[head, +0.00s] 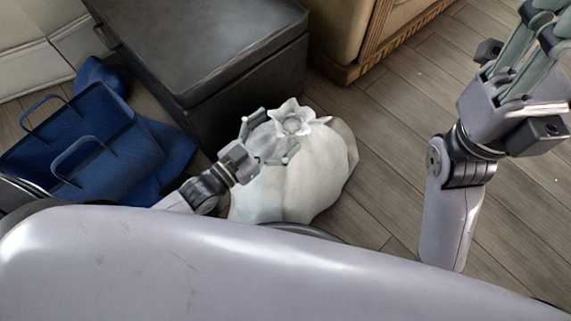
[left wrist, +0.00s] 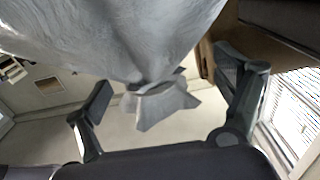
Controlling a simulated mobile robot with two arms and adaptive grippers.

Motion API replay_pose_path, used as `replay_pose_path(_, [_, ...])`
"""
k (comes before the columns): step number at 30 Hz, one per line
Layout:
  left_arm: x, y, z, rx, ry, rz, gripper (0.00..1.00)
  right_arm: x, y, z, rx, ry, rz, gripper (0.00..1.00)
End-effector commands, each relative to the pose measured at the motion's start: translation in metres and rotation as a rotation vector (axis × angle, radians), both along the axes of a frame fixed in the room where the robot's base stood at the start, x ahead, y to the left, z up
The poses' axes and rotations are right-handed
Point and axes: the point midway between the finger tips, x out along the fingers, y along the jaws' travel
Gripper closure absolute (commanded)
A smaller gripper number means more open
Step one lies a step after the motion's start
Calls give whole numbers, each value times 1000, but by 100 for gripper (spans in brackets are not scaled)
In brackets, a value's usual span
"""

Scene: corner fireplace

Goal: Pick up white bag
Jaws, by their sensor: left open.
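The white bag (head: 310,180) stands on the wooden floor in front of me, its neck tied and flaring into a star-shaped top (head: 293,119). My left gripper (head: 268,137) is open at the bag's top, with its fingers on either side near the tied neck. In the left wrist view the bag (left wrist: 125,35) fills the upper part, and its gathered neck (left wrist: 158,92) lies between the two spread fingers of the left gripper (left wrist: 170,105). I cannot tell whether the fingers touch it. My right gripper (head: 520,70) is raised at the right, away from the bag; its fingertips are cut off by the frame.
A dark box-like ottoman (head: 215,60) stands just behind the bag. A blue tote bag (head: 85,145) and blue cloth lie to the left. A wooden-based piece of furniture (head: 350,40) is at the back. Clear wooden floor (head: 400,130) lies to the right.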

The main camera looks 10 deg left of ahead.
Motion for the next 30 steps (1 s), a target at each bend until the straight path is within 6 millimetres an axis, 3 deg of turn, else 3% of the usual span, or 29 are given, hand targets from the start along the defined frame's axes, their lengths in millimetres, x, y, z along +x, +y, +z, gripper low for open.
replay_pose_path(6, [22, -14, -1, -1, -2, 0, 11, -3, 1, 4, -3, -45, -3, 60])
replay_pose_path(14, [24, -15, 0, 1, 1, -1, 11, -4, 1, 7, -4, -49, -3, 60])
replay_pose_path(30, [23, -15, 0, 1, 1, -1, 46, -4, 2, 7, -4, -49, -3, 60])
